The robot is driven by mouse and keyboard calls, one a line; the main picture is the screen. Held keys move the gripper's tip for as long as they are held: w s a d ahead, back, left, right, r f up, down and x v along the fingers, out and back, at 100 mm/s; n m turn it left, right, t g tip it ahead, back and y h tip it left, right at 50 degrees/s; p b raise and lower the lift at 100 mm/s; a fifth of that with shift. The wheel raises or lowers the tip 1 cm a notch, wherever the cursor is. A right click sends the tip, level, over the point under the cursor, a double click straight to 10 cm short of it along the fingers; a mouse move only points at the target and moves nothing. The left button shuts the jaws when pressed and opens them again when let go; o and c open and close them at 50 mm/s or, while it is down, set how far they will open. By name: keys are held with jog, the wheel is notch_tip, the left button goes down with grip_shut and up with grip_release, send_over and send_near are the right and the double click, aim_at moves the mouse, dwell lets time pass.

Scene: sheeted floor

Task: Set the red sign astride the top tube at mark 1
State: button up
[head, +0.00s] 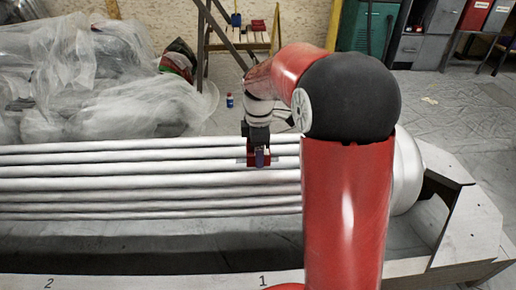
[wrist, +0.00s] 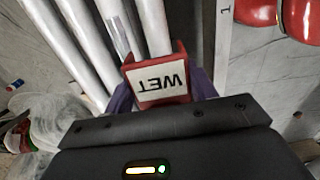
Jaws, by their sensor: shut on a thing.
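The red sign (wrist: 158,83) has a white face reading WET, upside down in the wrist view. My gripper (head: 262,157) is shut on it, with a purple finger at each side. In the head view the red sign (head: 251,159) shows small and partly hidden at the bundle of pale tubes (head: 130,170). In the wrist view it overlaps the end of the visible stretch of one tube (wrist: 152,25). I cannot tell whether it touches or straddles that tube. Mark 1 (head: 262,281) is on the near beam, roughly below the sign in the picture; it also shows in the wrist view (wrist: 224,11).
Mark 2 (head: 48,284) is farther left on the beam. Plastic-wrapped bulk (head: 90,80) lies behind the tubes at left. A grey end bracket (head: 465,225) stands at right. My red arm hides the tubes' right part.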

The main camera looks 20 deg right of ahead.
aim_at(259, 173)
jog(key=shift+d, duration=0.1)
jog(key=shift+f+b, duration=2.25)
jog(key=shift+f, duration=1.4)
jog(key=shift+r, duration=0.1)
jog(key=shift+r+p, duration=0.95)
jog(key=shift+r, duration=0.05)
jog(key=shift+f, duration=0.15)
jog(key=shift+f+b, duration=0.45)
jog(key=shift+f, duration=0.45)
